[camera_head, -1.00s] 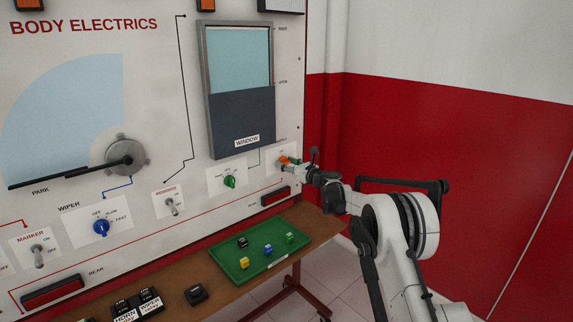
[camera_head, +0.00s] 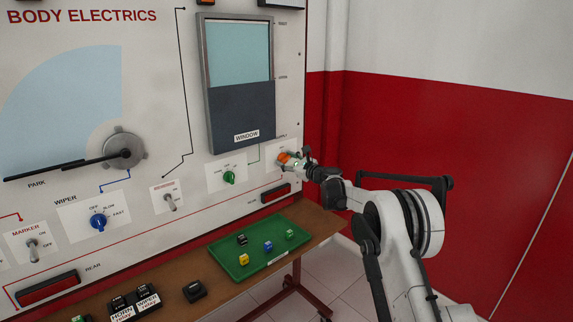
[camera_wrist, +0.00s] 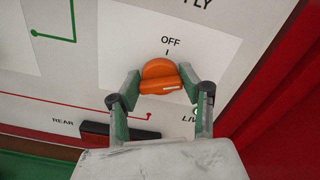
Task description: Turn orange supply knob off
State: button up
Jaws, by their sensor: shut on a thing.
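The orange supply knob (camera_wrist: 160,73) is on a white label plate at the right end of the board. It also shows in the head view (camera_head: 283,157). My gripper (camera_wrist: 161,77) is shut on it, with one finger at each side of the knob. The OFF label (camera_wrist: 170,41) and a short tick are just above the knob. A white line on the knob's handle lies towards its right end, not in line with the OFF tick. The word LIVE is partly hidden behind the right finger.
A green knob (camera_head: 229,178) is on the plate to the left. A dark red rear lamp (camera_head: 275,194) is below. The table with a green tray (camera_head: 222,246) holding small coloured blocks stands under the board. A red wall (camera_head: 480,170) is close on the right.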

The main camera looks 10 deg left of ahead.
jog(key=n+b, duration=0.2)
jog(key=n, duration=0.4)
jog(key=shift+f, duration=0.1)
jog(key=n+b, duration=0.1)
jog(key=n, duration=0.6)
jog(key=shift+s+a+f+b, duration=0.1)
jog(key=shift+b, duration=0.2)
dwell(0.3)
jog(key=o, duration=1.2)
jog(key=v, duration=1.2)
jog(key=shift+s, duration=0.1)
